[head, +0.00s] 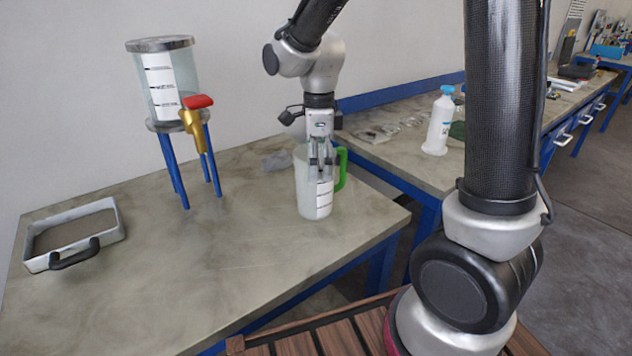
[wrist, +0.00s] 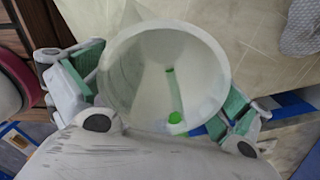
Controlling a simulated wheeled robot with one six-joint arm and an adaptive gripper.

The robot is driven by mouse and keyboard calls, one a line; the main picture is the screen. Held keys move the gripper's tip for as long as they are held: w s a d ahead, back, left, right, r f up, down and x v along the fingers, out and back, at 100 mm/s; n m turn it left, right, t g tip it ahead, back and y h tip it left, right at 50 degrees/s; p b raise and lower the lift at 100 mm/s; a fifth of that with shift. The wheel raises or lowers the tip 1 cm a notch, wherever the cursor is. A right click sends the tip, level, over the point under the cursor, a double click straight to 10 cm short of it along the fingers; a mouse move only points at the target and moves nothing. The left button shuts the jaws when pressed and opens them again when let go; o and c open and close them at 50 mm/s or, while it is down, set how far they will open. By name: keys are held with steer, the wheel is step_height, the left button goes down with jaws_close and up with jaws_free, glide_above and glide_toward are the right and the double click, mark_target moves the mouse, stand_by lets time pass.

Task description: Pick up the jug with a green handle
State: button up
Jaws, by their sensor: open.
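The jug (head: 307,200) is a whitish translucent vessel with a marked scale and a green handle (head: 342,168) on its right side. It stands upright near the right part of the near table. My gripper (head: 320,164) points down at the jug's upper part and is open. In the wrist view the jug's round mouth (wrist: 135,70) lies between the two spread green-padded fingers of the gripper (wrist: 163,85). A green strip shows within the jug's outline there. I cannot tell whether the fingers touch the wall.
A clear tank on blue legs (head: 172,85) with a red-handled brass valve stands at the back left. A metal tray (head: 118,222) with a black handle lies at far left. A white bottle (head: 438,125) stands on the second bench. The table front is clear.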

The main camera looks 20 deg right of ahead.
steer(key=shift+c, duration=0.4)
steer(key=c, duration=1.2)
